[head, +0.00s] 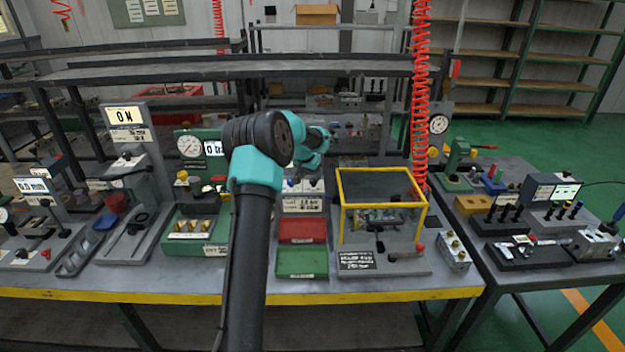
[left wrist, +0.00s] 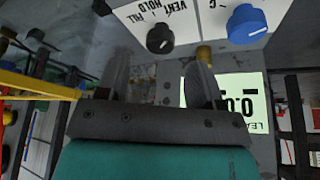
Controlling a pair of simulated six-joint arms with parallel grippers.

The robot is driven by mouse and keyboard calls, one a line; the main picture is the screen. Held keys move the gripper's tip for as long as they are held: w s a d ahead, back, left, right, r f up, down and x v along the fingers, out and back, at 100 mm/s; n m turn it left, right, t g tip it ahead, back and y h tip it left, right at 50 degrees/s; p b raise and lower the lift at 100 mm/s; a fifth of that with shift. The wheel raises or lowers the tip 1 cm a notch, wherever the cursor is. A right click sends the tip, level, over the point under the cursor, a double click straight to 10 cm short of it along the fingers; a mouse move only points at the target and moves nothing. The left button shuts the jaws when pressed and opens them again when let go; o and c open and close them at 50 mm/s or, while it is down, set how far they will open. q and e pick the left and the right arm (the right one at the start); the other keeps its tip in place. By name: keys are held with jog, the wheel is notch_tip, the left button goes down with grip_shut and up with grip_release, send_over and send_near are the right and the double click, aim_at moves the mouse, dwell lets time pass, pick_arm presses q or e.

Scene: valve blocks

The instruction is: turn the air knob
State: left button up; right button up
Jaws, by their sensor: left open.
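In the left wrist view, a black knob (left wrist: 160,38) with labels including HOLD and VENT sits on a white panel. A larger blue knob (left wrist: 247,24) is to its right. I cannot read which one is labelled air. My left gripper (left wrist: 158,68) is open, its two fingers apart and pointing toward the panel, with nothing between them. The black knob appears beyond the gap and does not look touched. In the head view, my left arm's wrist hangs over the small knob panel (head: 303,186) and partly hides it. My right gripper is not in view.
A lit display (left wrist: 238,100) is below the blue knob in the left wrist view. In the head view, a red tray (head: 302,230) and green tray (head: 301,262) lie in front of the panel. A yellow-framed box (head: 382,172) stands close on the right, a gauge station (head: 188,146) on the left.

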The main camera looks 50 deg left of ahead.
aim_at(314, 180)
pick_arm(q)
jog(key=shift+x, duration=1.95)
jog(key=shift+c, duration=0.2)
jog(key=c, duration=0.9)
jog(key=shift+n, duration=0.4)
jog(key=n, duration=0.1)
jog(key=n+y, duration=0.1)
jog(key=n, duration=0.1)
jog(key=shift+w+d+n+g+y, duration=0.1)
jog(key=shift+d+n+g+y, duration=0.05)
jog(key=shift+n+g+y, duration=0.2)
jog(key=shift+w+d+n+g+y, duration=0.1)
jog(key=shift+n+g+y, duration=0.2)
jog(key=shift+n, duration=0.8)
jog(key=shift+n+g+y, duration=0.15)
jog(key=shift+n+g, duration=0.2)
jog(key=shift+n, duration=0.7)
